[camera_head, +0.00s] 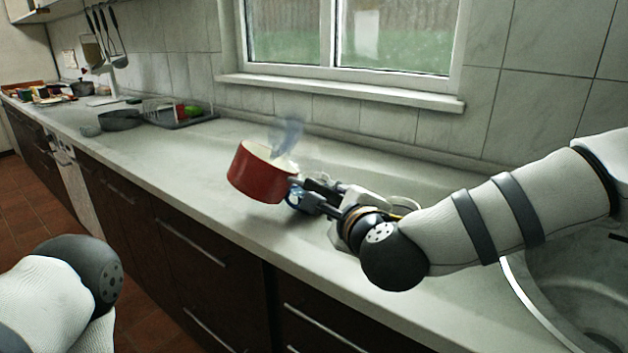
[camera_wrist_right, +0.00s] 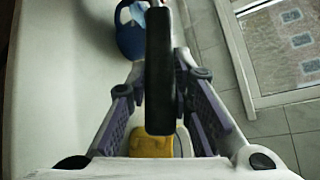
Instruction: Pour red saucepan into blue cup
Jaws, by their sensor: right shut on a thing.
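The red saucepan (camera_head: 258,176) is held above the counter in the head view, with pale steam rising from it. It looks slightly tilted, its rim lower at the right. My right gripper (camera_head: 306,188) is shut on its dark handle, which shows between the fingers (camera_wrist_right: 162,85) in the wrist view (camera_wrist_right: 158,60). The blue cup (camera_head: 295,201) is mostly hidden behind the saucepan and gripper. The inside of the saucepan is barely visible. My left gripper is out of view.
A yellow thing (camera_wrist_right: 152,143) lies below the gripper in the wrist view. A sink (camera_head: 570,285) is at the right. A grey pan (camera_head: 119,119) and a dish rack (camera_head: 182,118) stand farther left. The counter (camera_head: 185,165) between rack and saucepan is clear. A window sill (camera_head: 340,91) is behind.

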